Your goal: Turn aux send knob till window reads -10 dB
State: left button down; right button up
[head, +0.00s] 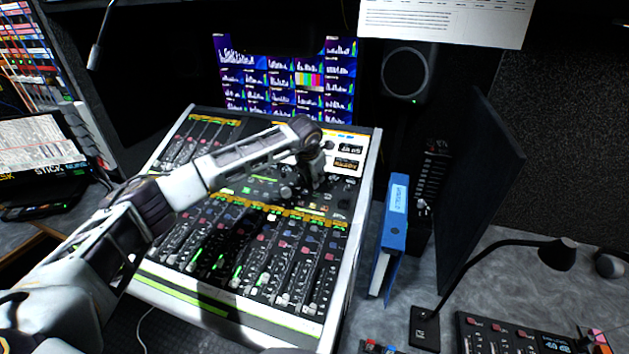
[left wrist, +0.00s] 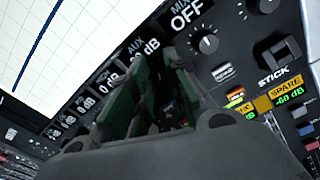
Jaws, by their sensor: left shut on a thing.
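My left gripper (head: 308,186) reaches down onto the upper right part of the mixing console (head: 362,200). In the left wrist view, the dark fingers of the gripper (left wrist: 158,88) are closed around a knob under the AUX label, taken as the aux send knob; the fingers hide it. The AUX window (left wrist: 146,52) shows beside the fingertips; "dB" is legible, but the number is partly covered and cannot be read for certain. A neighbouring window (left wrist: 190,12) reads OFF, with a bare round knob (left wrist: 206,43) below it. My right gripper is not in view.
Another round knob (left wrist: 266,4) and a STICK-labelled strip with a dark knob (left wrist: 277,52) lie close by. A blue binder (head: 394,232) stands right of the console. A lamp (head: 500,246) is at the lower right. Monitors (head: 285,75) and a speaker (head: 407,74) are behind.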

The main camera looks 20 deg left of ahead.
pick_arm(q)
jog(key=shift+m, duration=0.8)
jog(key=m+b, duration=0.1)
jog(key=m, duration=0.2)
jog(key=shift+m, duration=0.4)
jog(key=shift+d+m+b, duration=0.1)
jog(key=shift+m+b, duration=0.3)
jog(key=shift+m, duration=0.4)
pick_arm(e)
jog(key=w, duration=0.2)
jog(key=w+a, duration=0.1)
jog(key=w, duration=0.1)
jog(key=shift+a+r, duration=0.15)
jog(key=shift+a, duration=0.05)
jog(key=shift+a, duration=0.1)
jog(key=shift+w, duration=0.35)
pick_arm(q)
jog(key=c, duration=1.4)
grip_release()
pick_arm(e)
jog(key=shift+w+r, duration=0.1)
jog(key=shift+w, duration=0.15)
pick_arm(q)
jog(key=shift+o, duration=0.2)
